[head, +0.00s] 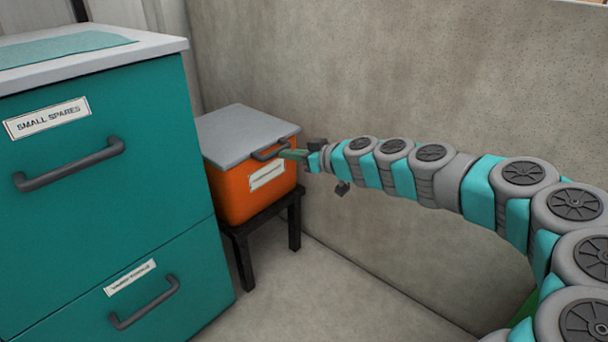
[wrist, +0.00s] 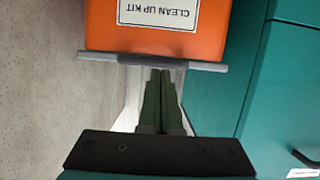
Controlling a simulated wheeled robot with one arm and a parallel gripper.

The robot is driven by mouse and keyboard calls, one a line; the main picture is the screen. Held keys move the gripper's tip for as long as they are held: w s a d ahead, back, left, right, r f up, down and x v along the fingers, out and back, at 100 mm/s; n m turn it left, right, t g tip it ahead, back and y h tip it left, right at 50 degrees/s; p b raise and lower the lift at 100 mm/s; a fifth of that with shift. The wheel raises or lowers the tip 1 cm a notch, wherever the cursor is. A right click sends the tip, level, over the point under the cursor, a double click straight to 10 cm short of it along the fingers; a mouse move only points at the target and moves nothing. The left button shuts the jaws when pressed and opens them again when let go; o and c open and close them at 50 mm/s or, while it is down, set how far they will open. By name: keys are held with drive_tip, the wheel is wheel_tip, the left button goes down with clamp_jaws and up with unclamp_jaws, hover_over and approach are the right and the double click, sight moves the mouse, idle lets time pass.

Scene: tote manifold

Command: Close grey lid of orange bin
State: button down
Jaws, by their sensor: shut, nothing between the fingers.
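The orange bin (head: 238,194) stands on a black stand, with a white label on its front. It also shows upside down in the wrist view (wrist: 110,32), its label reading "CLEAN UP KIT". The grey lid (head: 240,132) lies flat over the bin's top, with no gap that I can see. Its front edge crosses the wrist view (wrist: 205,66). A dark grey handle (head: 270,152) is on the lid's front edge. My gripper (head: 287,154) is shut and empty, its green fingertips (wrist: 162,73) at the handle. I cannot tell whether they touch it.
A teal drawer cabinet (head: 100,200) with a grey top and dark handles stands close to the left of the bin. A rough concrete wall (head: 400,70) runs behind the bin and my arm. The black stand (head: 262,222) rests on bare floor (head: 330,290), clear in front.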

drive_tip(key=shift+s+d+f, duration=1.05)
drive_tip(key=shift+d+f, duration=0.45)
drive_tip(key=shift+f, duration=0.55)
drive_tip(key=s+a+r+n+g+y, duration=0.1)
drive_tip(key=s+a+r+g, duration=0.35)
drive_tip(key=s, duration=0.65)
drive_tip(key=s+f+g+h, duration=0.2)
drive_tip(key=s, duration=1)
drive_tip(key=s+d+f+m+g+h, duration=0.2)
drive_tip(key=s+d+f+m+h, duration=0.3)
drive_tip(key=s+d, duration=0.55)
drive_tip(key=s+d+f+m+g+h, duration=0.25)
drive_tip(key=s+d+m+h, duration=0.3)
drive_tip(key=s+d, duration=0.55)
wheel_tip(320, 180, up, 15)
drive_tip(key=a+p, duration=0.1)
drive_tip(key=p, duration=1.4)
drive_tip(key=shift+s+a+y, duration=0.15)
drive_tip(key=shift+y, duration=0.2)
drive_tip(key=shift+f+m, duration=0.1)
drive_tip(key=shift+m, duration=0.15)
